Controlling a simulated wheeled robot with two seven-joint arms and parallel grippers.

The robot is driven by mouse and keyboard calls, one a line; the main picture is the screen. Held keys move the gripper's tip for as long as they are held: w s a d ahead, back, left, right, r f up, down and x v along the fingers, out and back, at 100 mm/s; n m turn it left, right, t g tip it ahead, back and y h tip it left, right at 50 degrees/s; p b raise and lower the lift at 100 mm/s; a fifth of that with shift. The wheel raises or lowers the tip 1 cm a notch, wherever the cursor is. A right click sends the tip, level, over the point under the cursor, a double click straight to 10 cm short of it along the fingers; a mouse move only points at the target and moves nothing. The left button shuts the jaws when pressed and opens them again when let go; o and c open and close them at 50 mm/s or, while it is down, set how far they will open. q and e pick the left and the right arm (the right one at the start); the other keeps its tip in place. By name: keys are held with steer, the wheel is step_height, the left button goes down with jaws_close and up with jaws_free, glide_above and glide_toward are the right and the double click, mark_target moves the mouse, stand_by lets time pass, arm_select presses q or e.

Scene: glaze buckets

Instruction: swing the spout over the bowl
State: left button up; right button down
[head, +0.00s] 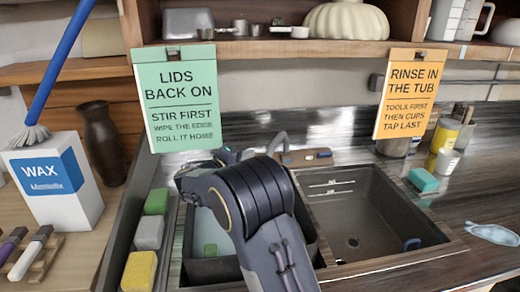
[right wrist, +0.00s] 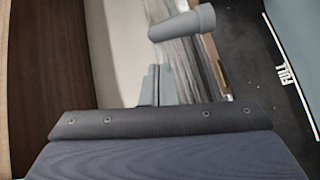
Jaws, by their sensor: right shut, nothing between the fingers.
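The grey spout (head: 278,143) rises behind the sink, near the divider between the two basins. Its lower part is hidden by my right arm. In the right wrist view the spout's round grey end (right wrist: 182,24) is just beyond my right gripper (right wrist: 153,86), with a gap between them. That gripper is shut and empty. In the head view my arm largely hides it. The right sink bowl (head: 365,215) is empty, with a drain and white level marks on its back wall. The left basin (head: 212,270) is partly covered by my arm. My left gripper is not in view.
Green, grey and yellow sponges (head: 148,233) line the left edge. A wax box (head: 55,180) and brush stand farther left. A teal block (head: 423,180) and tool pots (head: 445,135) stand right of the sink. Two signs hang from the shelf (head: 285,50) above.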

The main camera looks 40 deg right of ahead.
steer(key=w+r+p+x, duration=0.1)
steer(key=p+x, duration=0.1)
steer(key=x, duration=0.7)
steer(key=shift+f, duration=0.2)
steer(key=shift+w, duration=0.1)
